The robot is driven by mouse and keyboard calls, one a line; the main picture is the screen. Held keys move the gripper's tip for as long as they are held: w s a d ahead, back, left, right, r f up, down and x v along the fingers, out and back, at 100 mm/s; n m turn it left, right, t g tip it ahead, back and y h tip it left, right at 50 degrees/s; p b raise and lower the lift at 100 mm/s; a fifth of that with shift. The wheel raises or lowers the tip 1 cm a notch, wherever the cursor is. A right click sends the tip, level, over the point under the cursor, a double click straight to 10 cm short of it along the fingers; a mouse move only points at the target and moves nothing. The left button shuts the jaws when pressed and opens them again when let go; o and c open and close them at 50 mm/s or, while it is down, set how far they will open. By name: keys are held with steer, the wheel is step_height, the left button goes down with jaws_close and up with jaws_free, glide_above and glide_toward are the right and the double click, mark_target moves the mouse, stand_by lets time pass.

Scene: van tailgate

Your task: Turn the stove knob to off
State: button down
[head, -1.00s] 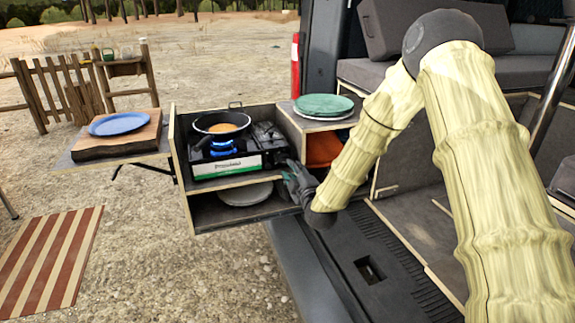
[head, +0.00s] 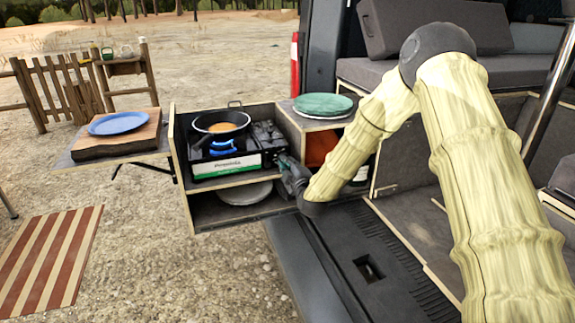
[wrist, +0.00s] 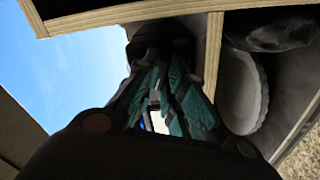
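The black camp stove (head: 225,166) with a white and green front label sits in the upper bay of the pull-out kitchen box. A blue flame (head: 222,147) burns under the frying pan (head: 221,122), which holds something orange. My gripper (head: 287,172) is at the right end of the stove's front. The stove knob cannot be made out; my gripper covers that area. In the wrist view my gripper's teal-padded fingers (wrist: 163,62) stand close together, with their tips against a dark part. Whether they hold the knob cannot be told.
A pale plate (head: 245,192) lies in the bay below the stove. Green plates (head: 323,104) lie on the box top to the right. A side shelf holds a wooden board (head: 115,140) with a blue plate (head: 118,123). The van's tailgate sill (head: 370,268) is close beneath my arm.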

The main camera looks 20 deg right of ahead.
steer(key=shift+m, duration=0.3)
steer(key=m+b, duration=0.2)
steer(key=m, duration=1)
steer(key=shift+d+m, duration=0.1)
steer(key=shift+m, duration=0.2)
steer(key=shift+b, duration=0.3)
stand_by(0.3)
steer(key=c, duration=1.5)
jaws_free()
steer(key=shift+s, duration=0.1)
steer(key=s, duration=1.2)
steer(key=shift+d, duration=0.25)
